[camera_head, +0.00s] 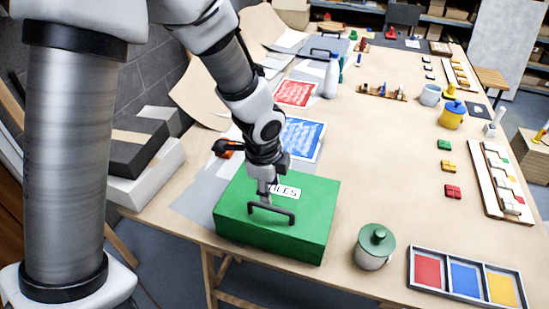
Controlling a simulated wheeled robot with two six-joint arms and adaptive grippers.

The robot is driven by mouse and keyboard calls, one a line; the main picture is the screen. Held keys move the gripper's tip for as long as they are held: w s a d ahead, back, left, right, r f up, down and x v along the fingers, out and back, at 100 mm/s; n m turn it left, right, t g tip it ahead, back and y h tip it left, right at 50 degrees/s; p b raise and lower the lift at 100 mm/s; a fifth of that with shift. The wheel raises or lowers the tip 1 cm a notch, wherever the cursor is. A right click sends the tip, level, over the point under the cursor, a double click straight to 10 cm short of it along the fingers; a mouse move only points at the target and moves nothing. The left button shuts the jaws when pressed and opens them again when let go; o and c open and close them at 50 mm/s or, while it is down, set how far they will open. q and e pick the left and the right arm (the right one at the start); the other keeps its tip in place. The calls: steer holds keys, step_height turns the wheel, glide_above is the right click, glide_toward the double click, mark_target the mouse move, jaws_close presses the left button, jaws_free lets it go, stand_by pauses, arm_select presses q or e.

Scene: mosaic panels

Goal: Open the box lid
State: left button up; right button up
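A green box (312,219) with a white label (286,193) on its top sits near the front edge of the table. Its lid looks closed. A dark bar handle (283,215) stands on the lid's front part. My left gripper (265,198) points down over the lid, with its fingertips at or just behind the handle. I cannot tell whether its fingers are closed on the handle, and my arm hides part of the label and lid. My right gripper is out of view.
A lidded green jar (374,248) stands right of the box. A tray (414,283) with red, blue and yellow sections lies at the front right. Blue (303,138) and red (295,93) mosaic panels and a white bottle (332,76) are behind. The table's middle is mostly clear.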

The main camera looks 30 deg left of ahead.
mark_target(275, 209)
arm_select(q)
steer(key=f, duration=0.1)
steer(key=d+f+b, duration=0.1)
steer(key=f+b, duration=0.1)
steer(key=shift+s+d+f, duration=0.15)
steer(key=shift+d+f, duration=0.1)
steer(key=shift+d, duration=0.05)
steer(key=f, duration=0.1)
steer(key=w+f, duration=0.1)
steer(key=a+f+b, duration=0.1)
steer(key=f, duration=0.1)
steer(key=shift+w, duration=0.3)
steer(key=shift+a, duration=0.15)
steer(key=shift+s+d+r, duration=0.25)
steer(key=shift+s, duration=0.05)
steer(key=shift+d, duration=0.15)
jaws_close()
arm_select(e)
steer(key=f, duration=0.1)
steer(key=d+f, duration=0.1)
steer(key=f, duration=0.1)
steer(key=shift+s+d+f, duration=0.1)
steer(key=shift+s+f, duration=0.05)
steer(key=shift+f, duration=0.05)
